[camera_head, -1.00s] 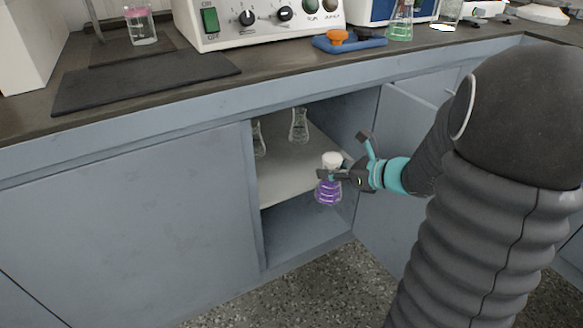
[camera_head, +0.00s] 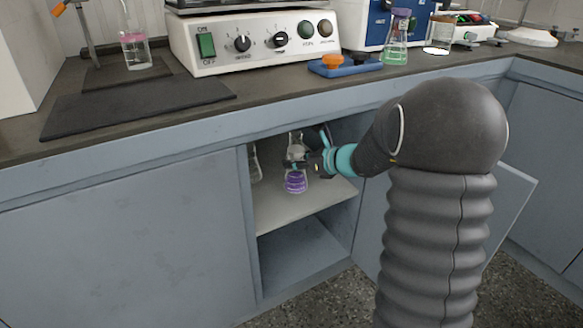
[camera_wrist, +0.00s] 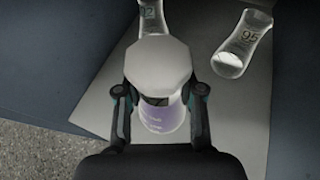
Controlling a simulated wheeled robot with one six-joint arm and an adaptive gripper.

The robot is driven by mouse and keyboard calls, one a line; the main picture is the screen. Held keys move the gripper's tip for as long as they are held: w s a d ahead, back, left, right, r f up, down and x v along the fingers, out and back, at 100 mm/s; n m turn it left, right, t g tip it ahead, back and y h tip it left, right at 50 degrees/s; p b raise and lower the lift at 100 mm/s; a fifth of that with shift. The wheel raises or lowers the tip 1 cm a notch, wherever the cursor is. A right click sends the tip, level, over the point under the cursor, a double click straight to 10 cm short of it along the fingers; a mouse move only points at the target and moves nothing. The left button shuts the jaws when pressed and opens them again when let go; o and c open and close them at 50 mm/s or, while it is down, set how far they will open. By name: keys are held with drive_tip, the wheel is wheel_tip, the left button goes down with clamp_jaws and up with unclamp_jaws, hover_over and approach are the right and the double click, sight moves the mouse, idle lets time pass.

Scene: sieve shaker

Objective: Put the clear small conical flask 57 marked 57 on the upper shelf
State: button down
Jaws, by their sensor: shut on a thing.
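My gripper (camera_head: 298,166) is shut on a small conical flask (camera_head: 295,183) with purple contents and a white stopper. The flask is roughly upright inside the open cupboard, over the upper shelf (camera_head: 290,208); I cannot tell whether its base touches the shelf. In the wrist view my gripper (camera_wrist: 158,97) has one finger on each side of the flask (camera_wrist: 165,120), below its pale stopper (camera_wrist: 160,62). The marking on the held flask is too small to read, so I cannot confirm a 57.
On the shelf, a clear flask (camera_head: 255,165) stands at the left. The wrist view shows one flask (camera_wrist: 152,18) ahead and another, marked 95, (camera_wrist: 243,43) at right. Bare shelf shows at front. The open door (camera_head: 510,205) is at right, the worktop (camera_head: 270,95) above.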

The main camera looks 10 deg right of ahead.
drive_tip(key=shift+w+a, duration=0.2)
drive_tip(key=shift+w, duration=0.4)
drive_tip(key=shift+w+a, duration=0.2)
drive_tip(key=shift+w, duration=0.35)
drive_tip(key=shift+f+b, duration=0.5)
drive_tip(key=shift+f, duration=1.25)
drive_tip(key=shift+f, duration=0.2)
drive_tip(key=c, duration=0.7)
unclamp_jaws()
